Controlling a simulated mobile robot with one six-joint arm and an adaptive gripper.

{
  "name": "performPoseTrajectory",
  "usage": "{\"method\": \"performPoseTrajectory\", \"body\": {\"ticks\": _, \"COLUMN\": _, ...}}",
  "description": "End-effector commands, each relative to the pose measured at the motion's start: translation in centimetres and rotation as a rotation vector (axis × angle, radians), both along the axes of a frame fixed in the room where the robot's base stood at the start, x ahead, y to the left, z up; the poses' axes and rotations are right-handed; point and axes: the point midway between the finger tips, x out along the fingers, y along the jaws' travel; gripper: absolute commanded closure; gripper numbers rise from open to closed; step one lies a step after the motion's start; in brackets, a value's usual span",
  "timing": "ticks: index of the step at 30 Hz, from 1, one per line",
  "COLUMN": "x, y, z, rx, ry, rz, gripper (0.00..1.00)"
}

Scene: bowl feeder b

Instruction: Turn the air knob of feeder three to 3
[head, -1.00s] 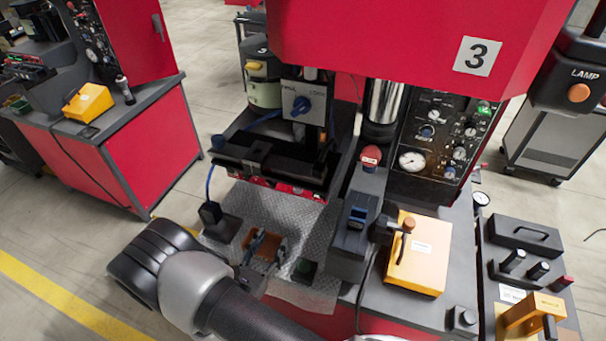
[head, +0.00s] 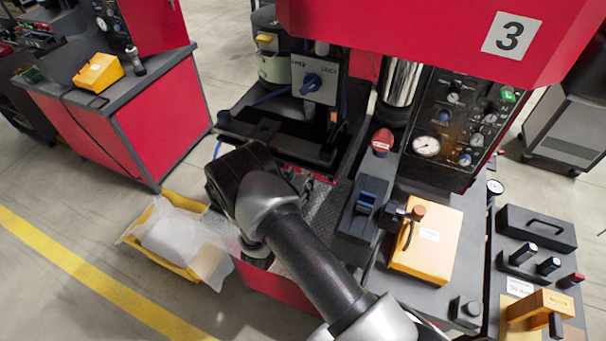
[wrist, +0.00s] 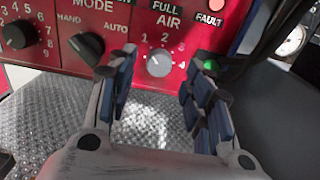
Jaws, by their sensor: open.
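Feeder three carries a white plate with a 3 (head: 511,36) on its red housing in the head view. The air knob (wrist: 159,64), small and pale grey, sits on the red panel under the word AIR in the wrist view. Numbers ring it, 1 and 2 above and 4 at right; its pointer direction is too small to tell. My gripper (wrist: 160,75) is open and empty, with blue-padded fingers left and right of the knob in the picture. The knob shows in the gap, apparently beyond the tips. In the head view my arm hides the gripper and the red panel.
A black mode knob (wrist: 87,45) is left of the air knob, close to the left finger. A green button (wrist: 211,66) is by the right finger, below the red fault lamp (wrist: 216,5). A yellow box (head: 427,238) stands right of my arm.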

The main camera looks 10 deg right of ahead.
Motion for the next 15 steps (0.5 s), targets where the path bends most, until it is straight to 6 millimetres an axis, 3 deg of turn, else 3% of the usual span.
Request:
{"method": "performPoseTrajectory", "body": {"ticks": 6, "x": 2.1, "y": -1.6, "z": 0.0, "rx": 0.001, "ry": 0.000, "rz": -0.001, "gripper": 0.53}}
{"method": "performPoseTrajectory", "body": {"ticks": 15, "x": 2.6, "y": -1.9, "z": 0.0, "rx": 0.001, "ry": 0.001, "rz": 0.001, "gripper": 0.53}}
